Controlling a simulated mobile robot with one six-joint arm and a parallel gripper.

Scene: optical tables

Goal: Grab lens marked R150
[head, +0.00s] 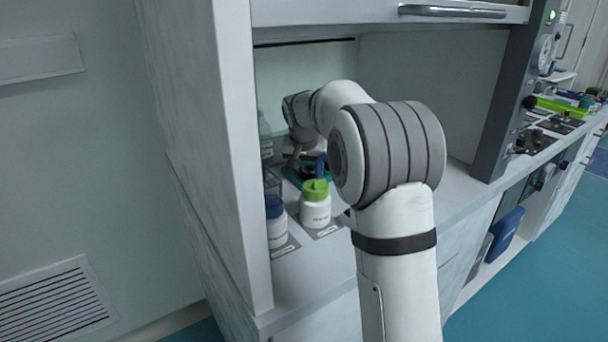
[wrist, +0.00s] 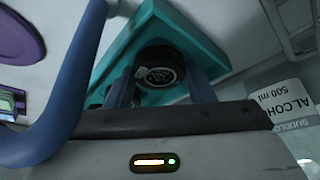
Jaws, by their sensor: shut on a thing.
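A black round lens mount (wrist: 160,72) with small white markings sits between my gripper's fingers (wrist: 160,88) in the wrist view. The markings are too small to read, so I cannot confirm R150. My gripper is shut on this mount. A teal holder (wrist: 212,50) lies right behind the mount; I cannot tell whether they touch. In the head view my gripper (head: 296,158) is inside the cabinet bay over the teal holder (head: 291,177). The lens cannot be made out there.
A white jar with a green lid (head: 315,208) and one with a blue lid (head: 277,228) stand in front of the holder. An alcohol bottle (wrist: 292,108) is close on the right in the wrist view. The cabinet's side post (head: 215,150) bounds the bay's left.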

